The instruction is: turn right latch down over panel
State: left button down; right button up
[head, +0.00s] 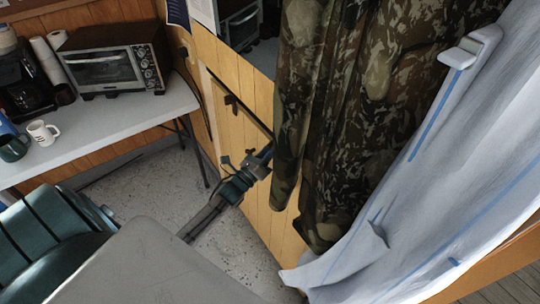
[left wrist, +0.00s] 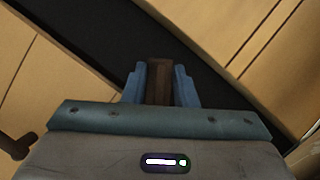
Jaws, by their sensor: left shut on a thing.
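My left gripper (head: 266,152) is at the wooden wall, beside the hanging camouflage cloth. In the left wrist view its blue fingers (left wrist: 159,88) are shut on a brown wooden latch (left wrist: 159,70), which lies between them over a dark strip (left wrist: 95,50). In the head view this latch is hidden by the gripper and cloth. Another dark latch (head: 231,101) is on the wall to the upper left; a dark latch also shows at the lower left of the left wrist view (left wrist: 14,146). The light wooden panel (head: 232,126) lies below a dark slanting edge. My right gripper is not in view.
The camouflage cloth (head: 335,90) hangs close to the right of my gripper. A pale sheet (head: 465,190) with blue stripes hangs farther right. A white table (head: 120,122) with a toaster oven (head: 115,62) and mugs stands at the left. Speckled floor (head: 140,185) is clear below.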

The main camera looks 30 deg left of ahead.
pick_arm(q)
jog(key=m+h+b, duration=0.1)
jog(key=m+b, duration=0.1)
jog(key=m+h+b, duration=0.1)
jog(key=m, duration=0.1)
jog(key=m+h+b, duration=0.1)
jog(key=m+b, duration=0.1)
jog(key=shift+f+m+b, duration=0.25)
jog(key=shift+m+b, duration=0.05)
jog(key=shift+r+m+h+b, duration=0.2)
jog(key=shift+m+h+b, duration=0.5)
jog(key=shift+m, duration=0.3)
jog(key=shift+m+b, duration=0.35)
jog(key=shift+m, duration=0.05)
jog(key=shift+m+g+h, duration=0.3)
jog(key=shift+g, duration=0.1)
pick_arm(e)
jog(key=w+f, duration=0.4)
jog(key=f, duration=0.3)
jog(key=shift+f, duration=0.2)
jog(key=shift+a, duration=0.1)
pick_arm(q)
jog(key=c, duration=1.5)
grip_release()
